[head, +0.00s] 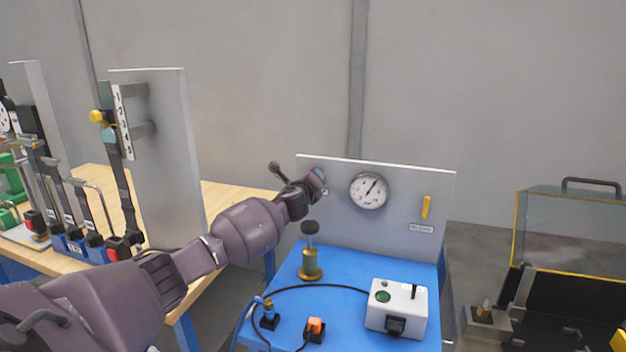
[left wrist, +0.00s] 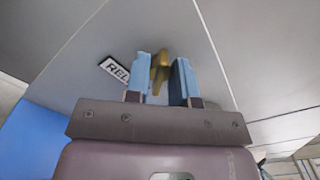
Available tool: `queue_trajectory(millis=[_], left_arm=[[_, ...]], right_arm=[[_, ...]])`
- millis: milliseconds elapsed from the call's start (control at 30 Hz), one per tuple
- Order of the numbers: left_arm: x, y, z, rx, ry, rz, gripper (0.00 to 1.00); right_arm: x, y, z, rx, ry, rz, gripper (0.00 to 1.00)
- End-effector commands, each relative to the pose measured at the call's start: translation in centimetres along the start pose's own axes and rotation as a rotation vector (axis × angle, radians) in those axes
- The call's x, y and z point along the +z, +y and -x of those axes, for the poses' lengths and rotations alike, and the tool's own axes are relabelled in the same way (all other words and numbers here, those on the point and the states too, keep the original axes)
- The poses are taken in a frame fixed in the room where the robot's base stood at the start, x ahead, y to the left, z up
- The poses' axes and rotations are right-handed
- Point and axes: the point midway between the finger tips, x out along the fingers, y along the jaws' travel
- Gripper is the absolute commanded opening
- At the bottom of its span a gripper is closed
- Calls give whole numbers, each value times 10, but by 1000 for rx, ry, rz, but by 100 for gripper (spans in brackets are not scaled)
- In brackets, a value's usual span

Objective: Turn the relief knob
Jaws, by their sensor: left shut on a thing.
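The brass-coloured relief knob (left wrist: 159,70) sits on the grey upright panel (head: 399,222). In the left wrist view it is between the two blue fingers of my left gripper (head: 319,178), which is shut on it. A white label (left wrist: 115,70) beside the knob shows the letters REL, and its rest is hidden by a finger. In the head view my left gripper is at the panel's upper left and hides the knob. My right gripper is in neither view.
A round gauge (head: 369,190) and a yellow handle (head: 426,207) are on the panel to the right. The blue table (head: 347,265) below holds a brass fitting (head: 311,262), a white box (head: 396,308) and cables. A wooden bench (head: 225,198) is at left, a clear-lidded case (head: 568,232) at right.

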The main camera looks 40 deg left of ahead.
Motion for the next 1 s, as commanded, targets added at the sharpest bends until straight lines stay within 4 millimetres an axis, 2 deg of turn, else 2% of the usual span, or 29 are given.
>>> queue_trajectory(millis=[167, 200, 333, 733, 1000], left_arm=[[-1, 1, 0, 1, 1, -1, 0], [-1, 1, 0, 1, 2, -1, 26], [-1, 0, 0, 1, 1, -1, 46], [0, 0, 5, 0, 0, -2, 46], [0, 0, 35, -1, 1, -3, 46]], right_arm=[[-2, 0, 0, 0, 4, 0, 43], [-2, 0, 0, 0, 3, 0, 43], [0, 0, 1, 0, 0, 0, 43], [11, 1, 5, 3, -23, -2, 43], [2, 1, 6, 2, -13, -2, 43]])
